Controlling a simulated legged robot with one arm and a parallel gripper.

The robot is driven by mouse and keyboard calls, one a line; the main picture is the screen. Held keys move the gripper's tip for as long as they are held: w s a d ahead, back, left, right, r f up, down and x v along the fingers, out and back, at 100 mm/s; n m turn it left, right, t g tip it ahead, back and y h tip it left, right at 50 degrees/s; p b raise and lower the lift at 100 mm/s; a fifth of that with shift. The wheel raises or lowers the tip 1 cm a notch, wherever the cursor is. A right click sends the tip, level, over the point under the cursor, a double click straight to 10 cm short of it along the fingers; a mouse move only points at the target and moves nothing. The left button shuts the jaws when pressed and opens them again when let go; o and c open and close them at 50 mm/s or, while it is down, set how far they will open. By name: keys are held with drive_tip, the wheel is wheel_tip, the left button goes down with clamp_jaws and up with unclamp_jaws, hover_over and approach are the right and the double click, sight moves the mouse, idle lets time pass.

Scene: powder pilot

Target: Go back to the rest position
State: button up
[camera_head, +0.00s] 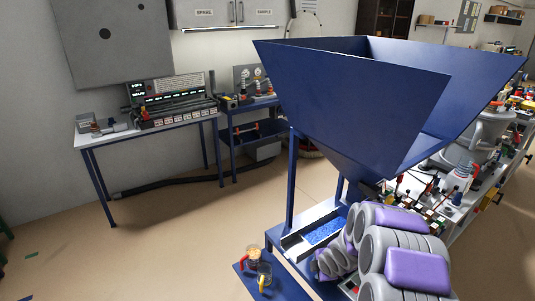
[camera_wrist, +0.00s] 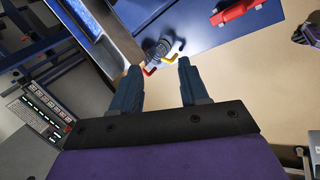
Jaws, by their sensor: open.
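My gripper (camera_wrist: 157,75) shows in the wrist view with its two dark fingers apart and nothing between them. In the head view my grey and purple arm (camera_head: 415,268) is folded at the lower right, and the gripper's fingers cannot be made out there. Beyond the fingertips in the wrist view is a jug with a red and a yellow handle piece, apart from the fingers as far as I can tell. In the head view two jugs (camera_head: 264,272) stand on a low blue plate (camera_head: 243,268), one with tan contents.
A large blue hopper (camera_head: 360,100) on blue legs rises beside my arm. A tray of blue material (camera_head: 325,231) lies under it. A desk with a control panel (camera_head: 172,100) stands at the back left. A crowded bench (camera_head: 480,190) is at the right. The floor at the left is clear.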

drive_tip(key=s+d+r+m+g+h, duration=0.3)
drive_tip(key=s+r+m, duration=0.7)
drive_tip(key=s+r, duration=0.75)
drive_tip(key=s+a+r+m+g, duration=0.1)
drive_tip(key=s+a+r+m, duration=0.1)
drive_tip(key=s, duration=0.7)
drive_tip(key=s+a+r+m+g+y, duration=0.1)
drive_tip(key=s+a+r+m+g, duration=0.1)
drive_tip(key=s, duration=0.7)
drive_tip(key=s+a+r+m+g+y, duration=0.1)
drive_tip(key=s+a+r+m, duration=0.1)
drive_tip(key=s+m, duration=0.3)
drive_tip(key=s+r, duration=0.1)
drive_tip(key=s, duration=0.3)
drive_tip(key=shift+a+r+g, duration=0.2)
drive_tip(key=shift+a+g, duration=0.15)
drive_tip(key=shift+g, duration=0.05)
